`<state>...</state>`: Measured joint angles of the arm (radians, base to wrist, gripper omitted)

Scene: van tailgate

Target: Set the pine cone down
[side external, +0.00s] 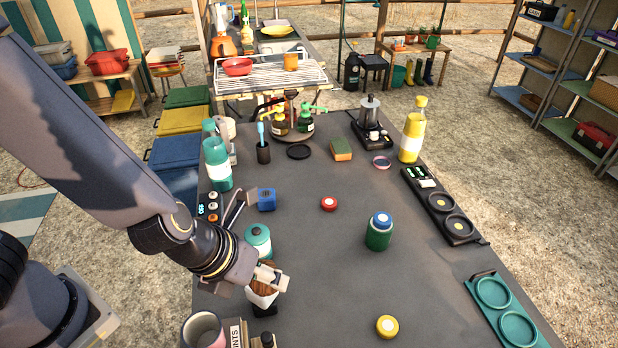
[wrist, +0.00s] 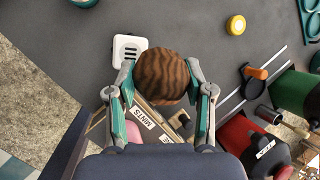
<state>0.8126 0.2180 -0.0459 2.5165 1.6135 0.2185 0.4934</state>
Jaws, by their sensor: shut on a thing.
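The pine cone (wrist: 160,75) is a brown, striped, rounded thing between the two fingers of my gripper (wrist: 161,88) in the wrist view. A finger lies against each side of it, so my gripper is shut on it. In the side view, my gripper (side external: 268,276) is over the near left part of the grey table, and a brown bit of the pine cone (side external: 263,287) shows between pale fingers. The fingers hide most of it there. I cannot tell whether its underside touches anything.
A white slotted block (wrist: 128,50) lies beside the pine cone. A teal jar (side external: 258,242) stands just behind my gripper. The table's middle right is fairly clear.

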